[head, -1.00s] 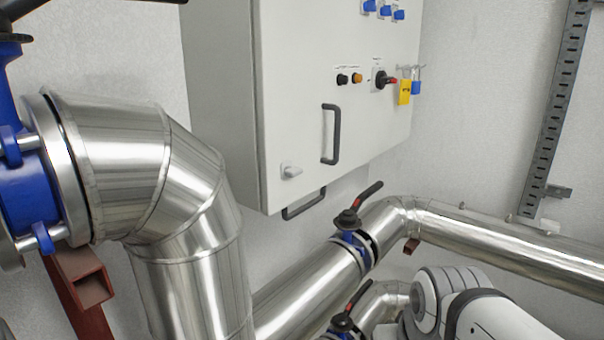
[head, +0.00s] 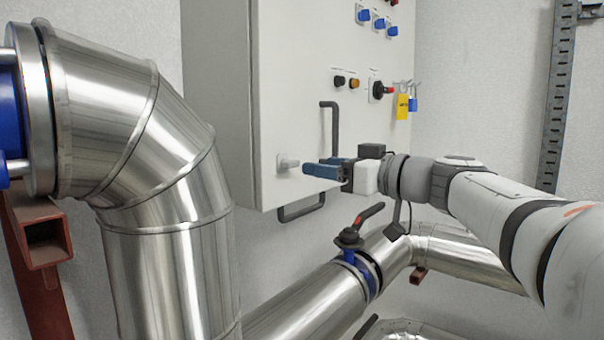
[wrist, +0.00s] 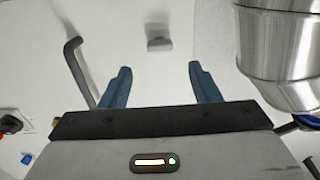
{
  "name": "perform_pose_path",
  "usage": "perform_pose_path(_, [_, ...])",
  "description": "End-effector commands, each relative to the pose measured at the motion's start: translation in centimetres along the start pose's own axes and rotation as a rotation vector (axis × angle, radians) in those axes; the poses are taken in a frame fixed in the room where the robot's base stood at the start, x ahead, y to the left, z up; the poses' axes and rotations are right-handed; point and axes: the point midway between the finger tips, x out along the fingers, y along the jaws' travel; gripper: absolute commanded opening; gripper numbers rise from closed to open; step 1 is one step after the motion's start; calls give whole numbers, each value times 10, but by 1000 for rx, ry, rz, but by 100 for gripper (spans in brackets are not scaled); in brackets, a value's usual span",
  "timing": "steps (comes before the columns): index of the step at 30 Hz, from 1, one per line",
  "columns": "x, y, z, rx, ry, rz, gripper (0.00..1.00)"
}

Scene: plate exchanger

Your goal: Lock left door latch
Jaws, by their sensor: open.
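The door latch (head: 287,163) is a small light-grey knob low on the left part of the white cabinet door (head: 290,90). In the wrist view the latch (wrist: 158,44) lies beyond the fingertips, roughly between them. My gripper (head: 307,168) has blue fingers and reaches in from the right, close to the latch. In the wrist view my gripper (wrist: 156,72) is open, with nothing between its two fingers. A small gap seems to separate the fingers from the latch.
A dark door handle (head: 331,138) stands out above and right of the latch. Another handle (head: 301,206) hangs below the cabinet. A large steel pipe (head: 165,230) fills the left. A red-handled valve (head: 358,235) sits on a pipe below my gripper. Padlocks (head: 402,106) hang at the right.

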Motion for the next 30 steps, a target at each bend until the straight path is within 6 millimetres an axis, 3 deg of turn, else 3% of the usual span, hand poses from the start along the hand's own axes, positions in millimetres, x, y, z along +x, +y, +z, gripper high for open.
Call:
perform_pose_path(12, [63, -2, -2, 3, -2, -5, 56])
perform_pose_path(25, [73, -2, 0, 2, -2, -3, 56])
perform_pose_path(30, [73, -2, 0, 2, -2, -3, 42])
